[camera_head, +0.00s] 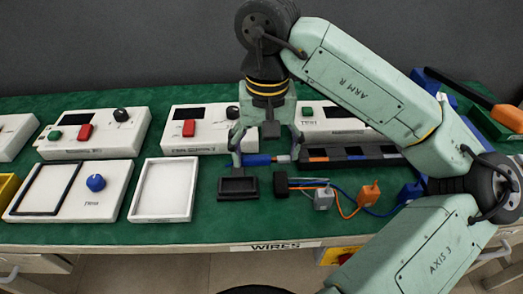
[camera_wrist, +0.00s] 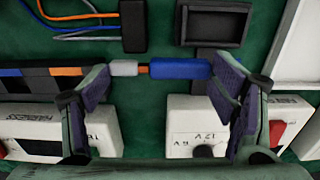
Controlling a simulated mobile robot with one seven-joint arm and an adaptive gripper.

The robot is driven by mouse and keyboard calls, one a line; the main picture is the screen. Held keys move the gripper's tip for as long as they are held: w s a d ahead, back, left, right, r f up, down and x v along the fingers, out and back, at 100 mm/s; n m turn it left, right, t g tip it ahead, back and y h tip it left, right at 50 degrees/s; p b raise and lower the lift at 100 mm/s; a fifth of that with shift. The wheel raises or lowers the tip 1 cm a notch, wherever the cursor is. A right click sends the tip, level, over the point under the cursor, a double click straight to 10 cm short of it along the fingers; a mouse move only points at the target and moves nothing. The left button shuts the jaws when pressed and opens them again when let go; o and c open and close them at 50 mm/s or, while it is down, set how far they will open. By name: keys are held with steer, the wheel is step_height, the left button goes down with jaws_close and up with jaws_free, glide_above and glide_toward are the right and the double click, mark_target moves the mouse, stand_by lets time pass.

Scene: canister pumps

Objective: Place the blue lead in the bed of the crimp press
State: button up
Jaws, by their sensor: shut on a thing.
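The blue lead (camera_head: 258,160) has a thick blue body, a short orange band and a grey end; it also shows in the wrist view (camera_wrist: 180,69). My gripper (camera_head: 268,158) is shut on it lengthwise, one finger at the grey end and one at the blue end. The fingers also show in the wrist view (camera_wrist: 160,78). The lead lies level, just behind a small black open tray (camera_head: 238,196); its height above the mat is unclear. A blue device with an orange-ended lever (camera_head: 508,118) at the far right may be the crimp press; my arm partly hides it, and its bed is not clear.
A black rack (camera_head: 385,159) with orange and blue pieces lies right of the lead. A black block (camera_head: 281,185) with wires, a grey connector (camera_head: 323,198) and an orange connector (camera_head: 369,193) lie in front. White instrument boxes (camera_head: 200,142) line the back; a white tray (camera_head: 160,216) stands left.

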mark_target(262, 168)
steer(key=shift+w+a+f, duration=0.1)
steer(key=shift+w+a, duration=0.25)
steer(key=shift+w, duration=0.5)
step_height(262, 168, down, 3)
steer(key=shift+f+p, duration=0.2)
steer(key=shift+p, duration=0.3)
steer(key=shift+f, duration=0.1)
steer(key=shift+f+b, duration=0.2)
steer(key=shift+b, duration=0.2)
steer(key=o, duration=0.9)
steer(key=shift+r, duration=0.1)
steer(key=shift+o, duration=0.2)
